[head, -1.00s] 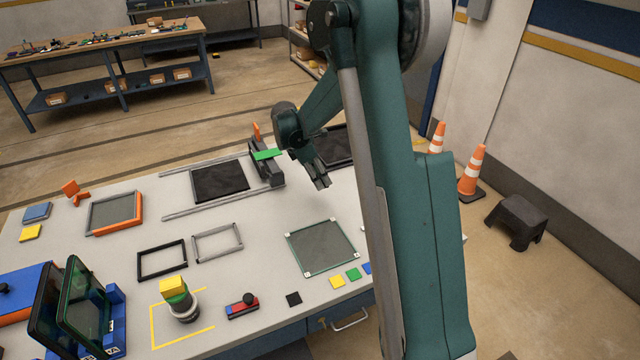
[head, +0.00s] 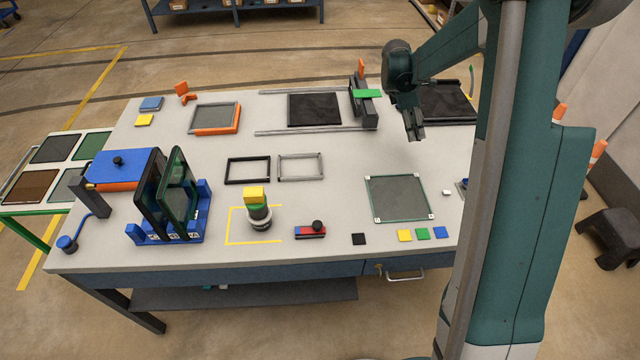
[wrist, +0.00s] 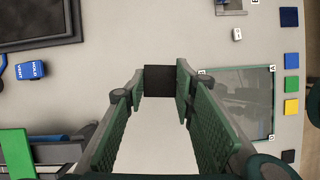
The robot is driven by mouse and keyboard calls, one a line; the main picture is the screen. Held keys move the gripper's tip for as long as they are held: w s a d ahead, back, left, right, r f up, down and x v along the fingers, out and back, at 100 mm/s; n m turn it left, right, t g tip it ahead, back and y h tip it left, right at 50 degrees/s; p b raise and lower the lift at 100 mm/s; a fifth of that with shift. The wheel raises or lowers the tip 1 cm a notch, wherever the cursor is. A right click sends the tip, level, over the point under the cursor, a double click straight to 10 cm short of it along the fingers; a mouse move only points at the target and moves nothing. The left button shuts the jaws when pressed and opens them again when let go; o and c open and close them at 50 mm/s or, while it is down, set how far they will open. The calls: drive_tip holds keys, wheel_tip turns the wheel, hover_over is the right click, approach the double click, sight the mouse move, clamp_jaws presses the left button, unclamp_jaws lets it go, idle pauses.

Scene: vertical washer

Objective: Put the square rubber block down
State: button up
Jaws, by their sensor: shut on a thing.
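A black square block (wrist: 159,80) sits between the tips of my gripper (wrist: 160,84) in the wrist view, with a fingertip on each side. My gripper (head: 415,132) is shut on it and points down above the grey table. In the head view the block is too small to tell apart from the fingers. The gripper is to the right of the rail end with the green bar (head: 367,94) and behind the glass panel (head: 398,198). The gap between block and table cannot be told.
Small black (head: 358,239), yellow (head: 404,236), green (head: 422,233) and blue squares lie along the front edge. Two empty frames (head: 248,170) lie mid-table. A blue rack (head: 200,222) with upright panels stands front left. Bare table surrounds the gripper's front and left.

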drive_tip(key=s+a+n+t, duration=0.1)
drive_tip(key=s+a, duration=0.2)
drive_tip(key=a, duration=0.8)
drive_tip(key=s+a+n, duration=0.2)
drive_tip(key=s+a, duration=0.1)
drive_tip(key=a, duration=0.9)
drive_tip(key=s+a+n, duration=0.1)
drive_tip(key=s+a, duration=0.5)
drive_tip(key=a, duration=0.3)
drive_tip(key=s+a+n+t, duration=0.1)
drive_tip(key=s+a, duration=0.5)
drive_tip(key=a, duration=0.3)
drive_tip(key=shift+s+a+r+n+p, duration=0.15)
drive_tip(key=shift+a+n+p, duration=0.15)
drive_tip(key=shift+n+p, duration=0.1)
drive_tip(key=shift+f+b, duration=0.35)
drive_tip(key=shift+f, duration=2.8)
drive_tip(key=shift+f, duration=0.1)
drive_tip(key=shift+f, duration=1.75)
drive_tip(key=shift+f+b, duration=0.2)
drive_tip(key=shift+b, duration=0.2)
